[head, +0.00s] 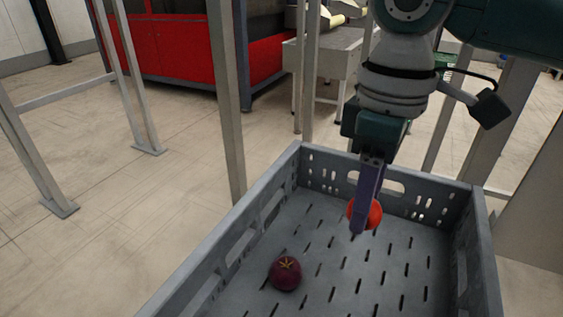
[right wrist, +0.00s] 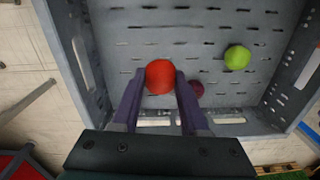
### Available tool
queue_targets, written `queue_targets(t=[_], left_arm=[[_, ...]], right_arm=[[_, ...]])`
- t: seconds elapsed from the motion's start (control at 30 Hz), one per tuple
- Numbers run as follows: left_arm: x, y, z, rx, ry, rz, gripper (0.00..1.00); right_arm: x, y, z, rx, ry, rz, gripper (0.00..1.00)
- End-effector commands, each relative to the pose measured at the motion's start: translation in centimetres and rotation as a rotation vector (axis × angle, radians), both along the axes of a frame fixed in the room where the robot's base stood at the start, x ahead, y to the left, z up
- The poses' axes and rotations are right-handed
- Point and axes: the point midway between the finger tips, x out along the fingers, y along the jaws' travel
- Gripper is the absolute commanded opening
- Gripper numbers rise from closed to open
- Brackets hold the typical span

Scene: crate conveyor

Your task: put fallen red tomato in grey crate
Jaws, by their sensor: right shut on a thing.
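My right gripper (head: 360,222) reaches down from the upper right in the head view and is shut on a red tomato (head: 375,214). One purple finger hides part of the tomato in that view. In the right wrist view the red tomato (right wrist: 159,75) sits between both fingertips. The grey crate (head: 232,229) has a slotted floor and walls with handholds. The tomato is over the crate's floor, toward the far end; its exact height above the floor is hard to tell. My left gripper is not in view.
A dark purple fruit with a yellowish top (head: 286,273) lies on the crate floor. In the right wrist view a green fruit (right wrist: 237,57) lies in the crate, and a purple fruit (right wrist: 197,88) is partly hidden by a finger. Metal posts (head: 227,100) stand beside the crate.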

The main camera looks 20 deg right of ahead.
Motion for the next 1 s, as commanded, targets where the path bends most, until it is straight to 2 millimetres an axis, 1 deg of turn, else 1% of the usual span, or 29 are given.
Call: queue_targets(t=[0.03,0.1,0.3,0.37,0.5,0.53,0.8,0.93,0.97,1.0], left_arm=[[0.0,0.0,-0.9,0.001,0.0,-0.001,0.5],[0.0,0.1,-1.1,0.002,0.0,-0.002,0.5],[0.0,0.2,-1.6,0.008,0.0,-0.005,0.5],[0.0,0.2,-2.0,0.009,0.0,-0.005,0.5],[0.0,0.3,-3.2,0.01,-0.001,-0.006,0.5],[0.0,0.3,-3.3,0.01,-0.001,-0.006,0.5],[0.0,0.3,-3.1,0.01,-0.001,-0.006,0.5],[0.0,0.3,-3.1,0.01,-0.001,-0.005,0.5],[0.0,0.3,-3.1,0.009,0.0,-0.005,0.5],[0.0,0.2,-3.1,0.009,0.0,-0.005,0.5]], right_arm=[[-0.1,0.0,-1.5,0.0,0.003,0.0,0.0],[0.0,0.0,-2.4,0.0,0.001,-0.001,0.0],[0.0,0.0,-3.7,0.0,0.0,-0.001,0.0],[0.0,0.0,-4.5,-0.001,0.001,-0.001,0.0],[-0.1,0.0,-6.9,0.0,0.002,0.0,0.0],[-0.1,0.0,-7.2,0.0,0.001,0.0,0.0],[0.0,0.0,-7.2,0.001,-0.001,0.0,0.0],[0.0,0.0,-7.5,0.0,0.0,-0.001,0.0],[0.0,0.0,-7.5,0.0,-0.001,-0.001,0.47],[0.0,0.0,-7.5,0.0,-0.001,-0.001,0.52]])
